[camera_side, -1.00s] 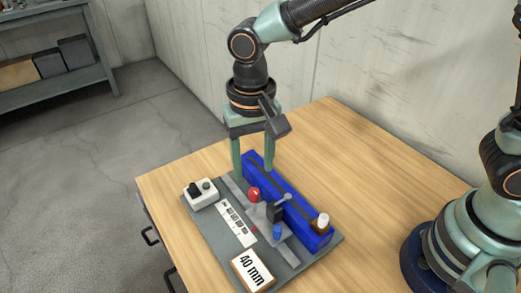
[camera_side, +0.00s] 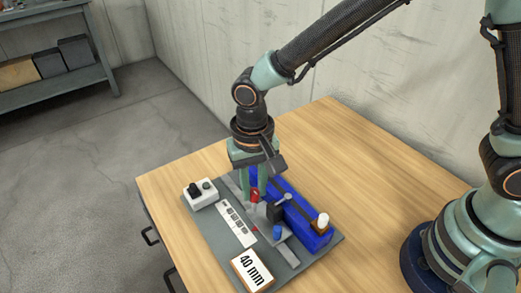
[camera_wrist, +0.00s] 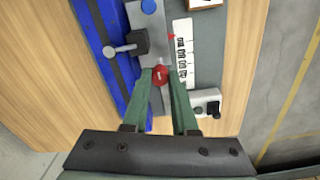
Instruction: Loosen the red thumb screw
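The red thumb screw (camera_wrist: 160,75) has a round red head on the grey sliding part of the fixture. In the side view the red head (camera_side: 255,195) shows low at my fingertips. My gripper (camera_side: 255,191) points down over the fixture. In the wrist view its two green fingers (camera_wrist: 160,73) stand one on each side of the red head with no clear gap. The gripper looks shut on the head. The screw's shank is hidden. The blue rail (camera_side: 310,232) runs beside the slide. A printed scale (camera_side: 237,223) lies on the other side.
A black block with a silver lever (camera_wrist: 130,46) and a blue knob (camera_side: 277,231) stand close by on the slide. A white switch box (camera_side: 201,194) and a "40 mm" card (camera_side: 252,270) sit on the grey base plate. The wooden table (camera_side: 350,160) is clear behind.

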